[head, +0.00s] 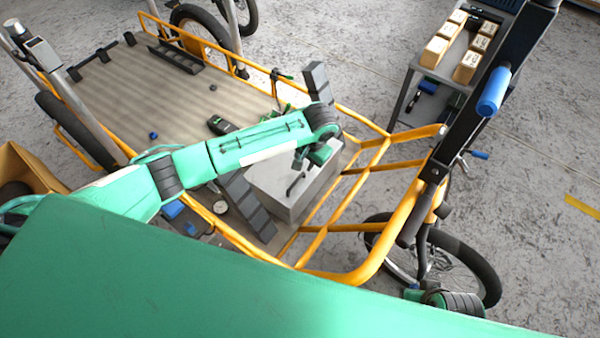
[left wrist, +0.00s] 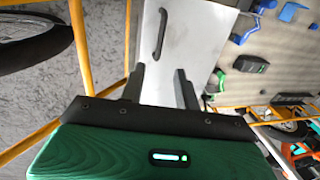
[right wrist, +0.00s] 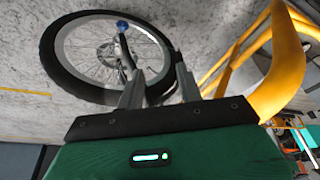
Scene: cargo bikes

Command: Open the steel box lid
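The grey steel box (head: 285,190) stands in the front end of the orange-railed cargo bed, and its lid looks closed. A dark bar handle (head: 296,183) is on its top. In the left wrist view the handle (left wrist: 160,34) lies on the pale lid (left wrist: 200,50), beyond the fingertips. My left gripper (head: 303,161) is above the lid; it shows in its wrist view (left wrist: 160,76) with fingers apart and empty. My right gripper (right wrist: 158,80) is open and empty, low beside the bike's front wheel. My left arm hides part of the bed and box surroundings.
Orange rails (head: 365,240) surround the box. Dark slatted strips (head: 247,205) stand beside it. A bike wheel (head: 465,265) and the black steering column (head: 455,130) are at the right. A cart (head: 440,95) with wooden blocks stands behind. The bed's far part (head: 130,85) is mostly clear.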

